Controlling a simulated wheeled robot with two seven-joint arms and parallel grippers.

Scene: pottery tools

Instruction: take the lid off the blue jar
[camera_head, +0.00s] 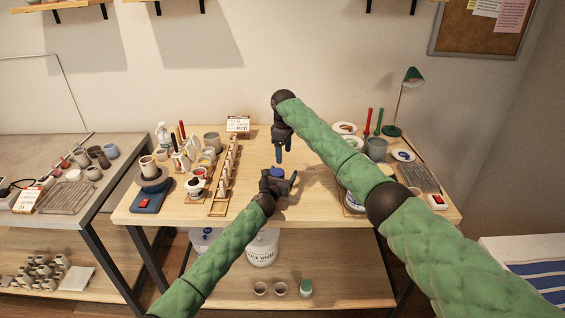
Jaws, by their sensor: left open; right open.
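The blue jar (277,173) shows only as a small blue patch near the middle of the wooden table, at my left gripper. Its lid cannot be told apart from its body at this size. My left gripper (283,180) is open, low over the table, with its fingers beside the blue patch; whether they touch it cannot be told. It hides the lower part. My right gripper (279,154) is open and points down, a little above and behind the blue patch in the picture, apart from it. A bluish strip shows at its fingers.
A wooden rack (225,177) and a banding wheel (152,172) with a cup stand left of my grippers. Several pots crowd the table's left. A green lamp (405,100) and dishes stand at the right, partly behind my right arm. The table's middle back is clear.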

